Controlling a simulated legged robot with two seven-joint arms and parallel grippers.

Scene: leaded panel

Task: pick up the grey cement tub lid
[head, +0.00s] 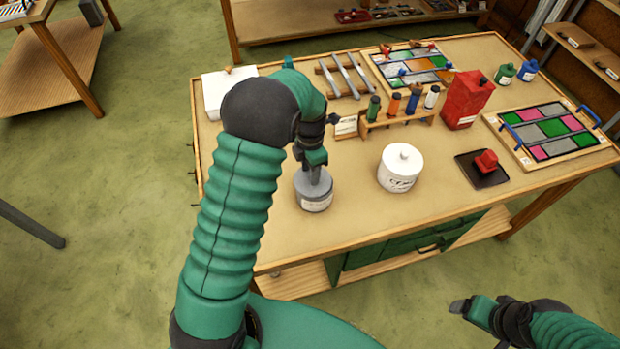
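The grey cement tub (316,204) stands upright near the front left of the workbench, with a white label on its side. Its grey lid (301,184) sits on top. My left gripper (315,179) points down from above, its fingertips at the middle of the lid. The fingers hide the lid's centre, and I cannot tell whether they are shut on a knob there. My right gripper (459,306) is off the bench at the lower right, well away from the tub. Its finger gap is not clear.
A white lidded tub (400,172) stands right of the grey tub. Behind are a wooden rack (398,121) of bottles and a red can (468,101). A dark tray (482,172) and leaded panel (547,136) lie right. The bench front (370,222) is clear.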

